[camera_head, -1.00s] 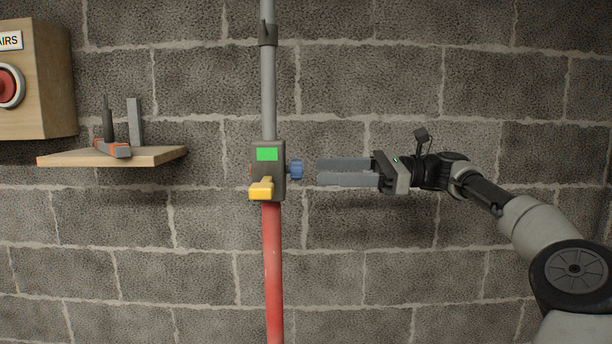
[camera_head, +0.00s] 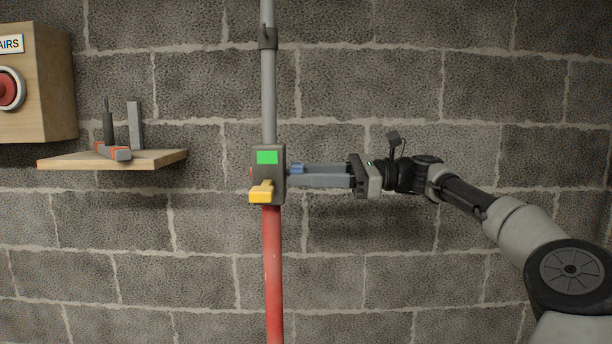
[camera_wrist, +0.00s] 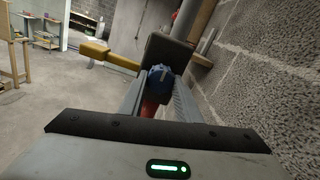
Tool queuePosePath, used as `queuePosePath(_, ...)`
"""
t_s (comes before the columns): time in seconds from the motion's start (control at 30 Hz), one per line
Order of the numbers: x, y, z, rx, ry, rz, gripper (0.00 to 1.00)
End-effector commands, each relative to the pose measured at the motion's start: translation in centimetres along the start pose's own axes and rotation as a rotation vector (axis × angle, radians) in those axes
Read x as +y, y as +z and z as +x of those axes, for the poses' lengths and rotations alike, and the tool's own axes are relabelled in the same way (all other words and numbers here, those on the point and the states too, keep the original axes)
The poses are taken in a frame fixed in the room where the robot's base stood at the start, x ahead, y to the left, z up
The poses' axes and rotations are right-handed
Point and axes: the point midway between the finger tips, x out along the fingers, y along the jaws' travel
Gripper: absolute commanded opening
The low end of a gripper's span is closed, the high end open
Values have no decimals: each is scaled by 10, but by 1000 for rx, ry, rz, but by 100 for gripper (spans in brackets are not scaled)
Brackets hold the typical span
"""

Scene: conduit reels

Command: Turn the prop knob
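The blue prop knob (camera_head: 297,168) sticks out of the right side of a grey box (camera_head: 270,150) on a vertical pole. The box has a green panel (camera_head: 267,157) and a yellow lever (camera_head: 261,191) on its front. My gripper (camera_head: 290,176) reaches in from the right, with its fingertips at the knob, close to the box. In the wrist view the blue knob (camera_wrist: 160,79) lies between the two fingers, which stand apart on either side of it. I cannot tell whether either finger touches the knob.
The pole is grey above the box and red (camera_head: 272,270) below it, against a block wall. A wooden shelf (camera_head: 160,158) with tools and a wooden box with a red button (camera_head: 8,89) are at left. The wall space below my arm is clear.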

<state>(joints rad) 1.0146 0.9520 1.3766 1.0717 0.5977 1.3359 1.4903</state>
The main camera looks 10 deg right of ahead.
Motion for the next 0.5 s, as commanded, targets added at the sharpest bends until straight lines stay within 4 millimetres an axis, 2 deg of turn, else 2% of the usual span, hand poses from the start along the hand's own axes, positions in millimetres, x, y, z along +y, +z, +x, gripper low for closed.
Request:
queuePosePath(0.27, 0, 0, 0, 0, 0, -38, 8)
queuePosePath(0.5, -1, 0, 0, 1, -1, -176, 8)
